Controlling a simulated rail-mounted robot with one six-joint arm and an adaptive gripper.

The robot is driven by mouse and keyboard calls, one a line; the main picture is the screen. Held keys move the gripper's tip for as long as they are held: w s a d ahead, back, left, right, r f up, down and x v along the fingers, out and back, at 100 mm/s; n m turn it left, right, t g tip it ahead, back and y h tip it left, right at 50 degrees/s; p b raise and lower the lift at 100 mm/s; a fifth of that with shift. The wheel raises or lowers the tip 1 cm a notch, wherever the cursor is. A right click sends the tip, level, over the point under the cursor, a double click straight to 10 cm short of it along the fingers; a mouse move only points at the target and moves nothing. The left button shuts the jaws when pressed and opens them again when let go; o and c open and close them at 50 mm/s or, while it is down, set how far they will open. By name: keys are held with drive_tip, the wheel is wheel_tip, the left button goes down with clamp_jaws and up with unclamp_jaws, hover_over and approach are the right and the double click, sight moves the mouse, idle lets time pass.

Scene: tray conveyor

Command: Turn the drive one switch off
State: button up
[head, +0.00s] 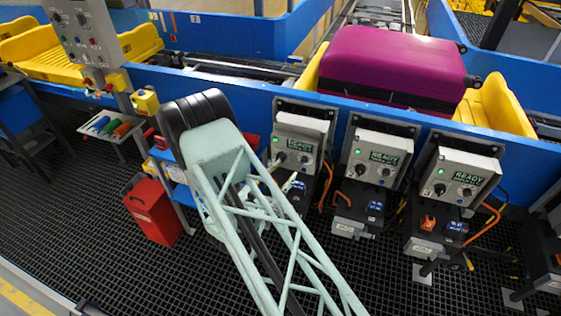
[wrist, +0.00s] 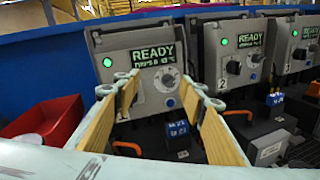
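The drive one box (head: 302,126) is the leftmost of three grey control boxes on the blue conveyor side. It also fills the middle of the wrist view (wrist: 110,42). Its green lamp (wrist: 107,62) is lit and its display (wrist: 152,55) reads READY. A black knob (head: 281,157) and a smaller grey dial (wrist: 168,76) sit below the display. In the wrist view the left finger partly hides the black knob, so its pointer is unclear. My gripper (wrist: 158,88) is open and empty in front of the box, wooden-looking finger pads apart.
Two similar boxes, the middle one (head: 381,130) and the right one (head: 466,160), stand to the right with READY displays. A purple suitcase (head: 390,62) lies in a yellow tray (head: 497,104) behind. A red bin (head: 152,212) stands left on the dark grating.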

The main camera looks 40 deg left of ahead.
sight(280, 158)
drive_tip(key=s+a+f+n+y, duration=0.2)
drive_tip(key=s+a+f+y, duration=0.1)
drive_tip(key=s+a+f, duration=0.2)
drive_tip(key=shift+s+f+n+p, duration=0.3)
drive_tip(key=shift+s+p, duration=0.15)
drive_tip(key=shift+s, duration=0.1)
drive_tip(key=shift+w, duration=0.1)
drive_tip(key=p+x, duration=0.1)
drive_tip(key=x, duration=1.2)
drive_tip(key=shift+w, duration=0.3)
drive_tip(key=shift+a+f, duration=0.1)
drive_tip(key=shift+c, duration=0.5)
drive_tip(key=c, duration=0.7)
